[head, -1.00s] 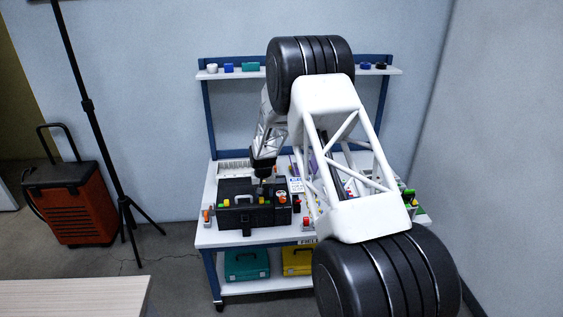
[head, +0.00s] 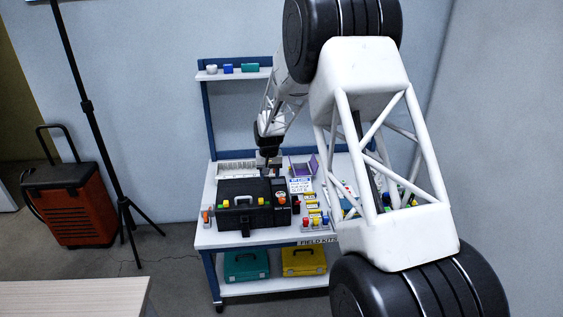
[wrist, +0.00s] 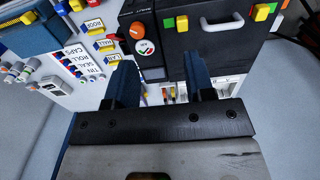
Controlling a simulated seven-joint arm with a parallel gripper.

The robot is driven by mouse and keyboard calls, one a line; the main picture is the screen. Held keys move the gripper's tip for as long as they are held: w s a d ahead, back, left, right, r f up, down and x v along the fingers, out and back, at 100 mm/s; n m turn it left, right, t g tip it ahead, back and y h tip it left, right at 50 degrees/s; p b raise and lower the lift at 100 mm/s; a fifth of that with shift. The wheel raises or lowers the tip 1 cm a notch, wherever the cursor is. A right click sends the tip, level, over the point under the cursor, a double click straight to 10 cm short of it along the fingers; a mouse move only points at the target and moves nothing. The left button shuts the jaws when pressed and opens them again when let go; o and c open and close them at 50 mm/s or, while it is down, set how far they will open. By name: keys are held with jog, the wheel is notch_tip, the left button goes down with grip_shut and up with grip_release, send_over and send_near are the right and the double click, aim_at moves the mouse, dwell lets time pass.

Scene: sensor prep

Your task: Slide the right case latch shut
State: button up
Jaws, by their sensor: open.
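The black case (head: 238,190) stands on the left of the bench, its handle and latches on the front side. The right latch (head: 261,201) shows as a small yellow block on the front. In the wrist view the latch beside the orange-knob unit (wrist: 182,23) is a yellow block with coloured marks by it, left of the case handle (wrist: 222,23). The left latch (wrist: 262,13) shows at the top right there. My gripper (wrist: 160,85) is open and empty, its two blue fingers apart. In the head view my gripper (head: 269,163) is over the case's back right part, clear of the latches.
A unit with an orange knob (wrist: 137,30) and round dial adjoins the case. Yellow labelled blocks (head: 313,211) and an open purple box (head: 303,166) are to the right. A shelf (head: 235,73) runs behind. My own arm hides the bench's right side.

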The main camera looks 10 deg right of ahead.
jog(key=s+d+r, duration=0.3)
jog(key=s+r, duration=0.5)
jog(key=r, duration=0.3)
jog(key=shift+s+d+t, duration=0.3)
jog(key=shift+s+d, duration=0.05)
jog(key=shift+s, duration=0.05)
jog(key=s+d+r, duration=0.3)
jog(key=s+r, duration=0.4)
jog(key=s, duration=0.5)
jog(key=s+d+r, duration=0.2)
jog(key=s+r, duration=0.4)
jog(key=s, duration=0.5)
jog(key=s+d+t, duration=0.1)
jog(key=s+d, duration=0.2)
jog(key=s, duration=2.4)
jog(key=shift+r+t, duration=0.2)
jog(key=shift+t, duration=0.2)
jog(key=shift+o, duration=0.3)
